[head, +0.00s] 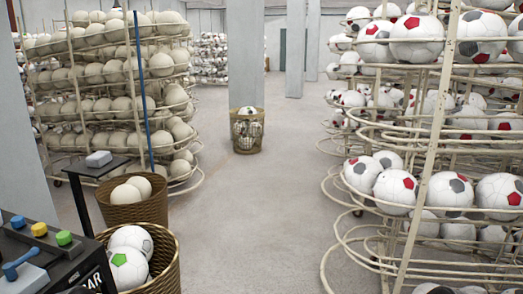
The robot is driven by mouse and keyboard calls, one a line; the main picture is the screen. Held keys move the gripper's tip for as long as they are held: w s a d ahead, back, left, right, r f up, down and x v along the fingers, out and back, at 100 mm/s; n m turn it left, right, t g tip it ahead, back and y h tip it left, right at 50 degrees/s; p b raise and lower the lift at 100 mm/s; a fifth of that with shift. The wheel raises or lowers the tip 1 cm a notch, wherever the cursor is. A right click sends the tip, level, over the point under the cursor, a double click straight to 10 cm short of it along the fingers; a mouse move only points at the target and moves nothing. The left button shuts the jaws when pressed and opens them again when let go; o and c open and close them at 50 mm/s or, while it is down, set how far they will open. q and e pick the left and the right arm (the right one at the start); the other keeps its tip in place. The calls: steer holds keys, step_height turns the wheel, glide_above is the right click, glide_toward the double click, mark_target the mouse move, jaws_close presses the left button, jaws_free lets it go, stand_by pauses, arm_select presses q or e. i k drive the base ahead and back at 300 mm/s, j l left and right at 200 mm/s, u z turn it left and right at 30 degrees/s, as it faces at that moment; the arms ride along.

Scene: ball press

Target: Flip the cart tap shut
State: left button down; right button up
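A black control box (80,268) fills the bottom left corner, cut off by the picture's edge. A blue lever (20,263) sits on a grey block on its top; it is the most tap-like thing in view. I cannot tell from this view whether it stands open or shut. No part labelled as the cart tap is readable; only the letters "AR" show on the box's front. A row of blue, yellow and green knobs (40,229) stands behind the lever. Neither of my grippers is in view.
A wicker basket (168,246) of footballs stands beside the box, with another basket (130,213) of pale balls behind. A small stand (92,170) and blue pole (142,90) are near. Ball racks line both sides; a far basket (247,148) stands mid-aisle. The floor (255,230) between is clear.

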mark_target(9, 270)
steer(key=u, duration=1.55)
